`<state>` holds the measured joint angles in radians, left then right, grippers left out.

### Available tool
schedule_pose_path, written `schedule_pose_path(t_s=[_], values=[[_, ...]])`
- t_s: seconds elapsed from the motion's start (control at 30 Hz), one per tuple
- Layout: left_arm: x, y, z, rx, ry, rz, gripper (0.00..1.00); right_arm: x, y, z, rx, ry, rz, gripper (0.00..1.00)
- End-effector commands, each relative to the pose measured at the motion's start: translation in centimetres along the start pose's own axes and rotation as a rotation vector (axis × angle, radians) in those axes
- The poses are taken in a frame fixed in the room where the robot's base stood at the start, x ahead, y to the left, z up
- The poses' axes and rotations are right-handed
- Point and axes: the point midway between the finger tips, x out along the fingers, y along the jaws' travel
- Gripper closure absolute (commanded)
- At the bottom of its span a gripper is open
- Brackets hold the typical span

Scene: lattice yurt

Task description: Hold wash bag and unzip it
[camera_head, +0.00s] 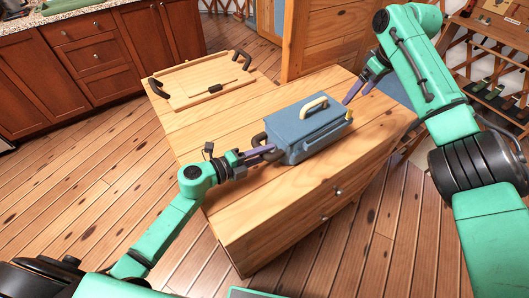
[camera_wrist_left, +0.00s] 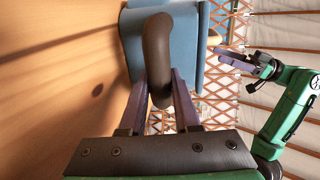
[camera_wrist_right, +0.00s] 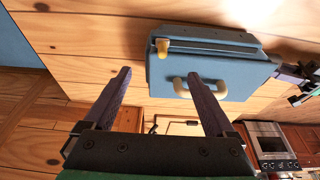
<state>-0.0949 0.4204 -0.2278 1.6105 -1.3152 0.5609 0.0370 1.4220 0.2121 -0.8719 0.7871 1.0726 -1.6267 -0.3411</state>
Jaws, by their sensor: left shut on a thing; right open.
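The blue wash bag (camera_head: 300,135) lies on the wooden cabinet top, with a cream handle (camera_head: 314,106) on its upper face. A small yellow zip pull (camera_head: 349,115) sits at its right end; it also shows in the right wrist view (camera_wrist_right: 162,46). My left gripper (camera_head: 266,152) is shut on the dark loop (camera_wrist_left: 157,50) at the bag's left end. My right gripper (camera_head: 357,94) is open and empty, beyond the bag's right end and apart from it. In the right wrist view the bag (camera_wrist_right: 220,68) lies past my open fingers. The zip looks shut, but its track is too small to tell.
A wooden tray (camera_head: 180,98) with dark handles lies on the cabinet's far left part. The cabinet top (camera_head: 215,125) is bare between tray and bag. Taller wooden drawers (camera_head: 325,45) stand behind, and a shelf rack (camera_head: 490,85) stands at the right.

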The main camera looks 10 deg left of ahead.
Motion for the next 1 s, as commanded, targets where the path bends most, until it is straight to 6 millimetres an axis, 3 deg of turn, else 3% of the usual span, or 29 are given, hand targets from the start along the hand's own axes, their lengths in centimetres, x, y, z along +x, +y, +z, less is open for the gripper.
schedule_pose_path(t_s=[0.47,0.57,0.8,1.0], values=[[0.0,0.3,-0.1,-0.002,0.001,0.006,1.00,-1.5,0.0,-0.3,-0.001,0.002,0.000,0.10],[0.0,0.3,-0.1,-0.002,0.001,0.006,1.00,-3.0,0.0,-0.3,-0.001,0.003,0.000,0.10],[0.0,0.3,-0.1,-0.002,0.001,0.006,1.00,-9.6,-0.1,-0.3,-0.001,0.004,0.002,0.10],[0.0,0.3,-0.1,-0.002,0.001,0.006,1.00,-12.8,-0.1,-0.3,-0.002,0.001,0.000,0.10]])
